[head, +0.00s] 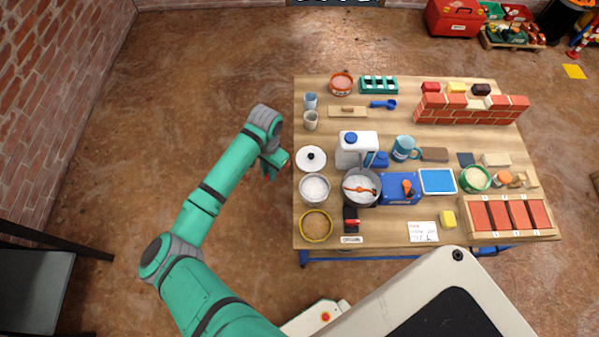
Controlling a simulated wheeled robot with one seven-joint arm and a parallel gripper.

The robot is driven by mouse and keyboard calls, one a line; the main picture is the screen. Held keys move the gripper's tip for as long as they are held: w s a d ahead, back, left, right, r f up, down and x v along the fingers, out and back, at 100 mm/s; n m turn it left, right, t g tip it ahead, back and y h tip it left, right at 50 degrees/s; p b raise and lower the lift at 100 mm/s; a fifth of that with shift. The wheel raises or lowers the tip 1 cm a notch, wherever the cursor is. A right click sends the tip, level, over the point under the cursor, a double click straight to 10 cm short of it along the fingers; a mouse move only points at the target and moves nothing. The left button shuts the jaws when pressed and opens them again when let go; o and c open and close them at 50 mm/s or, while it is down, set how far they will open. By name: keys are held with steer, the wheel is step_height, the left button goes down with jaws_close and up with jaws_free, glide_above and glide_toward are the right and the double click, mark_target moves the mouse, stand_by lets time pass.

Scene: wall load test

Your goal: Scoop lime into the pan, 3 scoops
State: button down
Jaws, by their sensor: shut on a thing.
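A white bowl (314,189) of pale powder, which may be the lime, stands at the table's left side. A round dark-rimmed pan (361,203) stands right of it, with pale material and an orange-red piece in it. A blue scoop (383,104) lies at the back of the table. My gripper (273,168) is just off the table's left edge, left of the white lid. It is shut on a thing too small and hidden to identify.
The wooden table (345,113) is crowded. A yellow-rimmed bowl (316,225) of brown grains, a white lidded jug (357,148), a blue box (399,197) and a low brick wall (470,112) stand on it. The floor left of the table is clear.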

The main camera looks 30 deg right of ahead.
steer(key=s+d+r+m+t, duration=0.1)
steer(key=s+d+r+m, duration=0.3)
steer(key=s+d+m, duration=0.4)
steer(key=shift+s+d+f+m+t+y, duration=0.1)
steer(key=shift+f+m+t+y, duration=0.4)
steer(key=shift+f, duration=0.4)
steer(key=shift+d+f+m+t+y, duration=0.15)
steer(key=shift+f+m+y, duration=0.15)
steer(key=shift+f+y, duration=0.45)
steer(key=shift+s+d+f+m+t+y, duration=0.1)
steer(key=shift+f+m+t+y, duration=0.3)
steer(key=shift+f, duration=0.6)
steer(key=shift+w+r, duration=0.1)
steer(key=shift+r, duration=2.9)
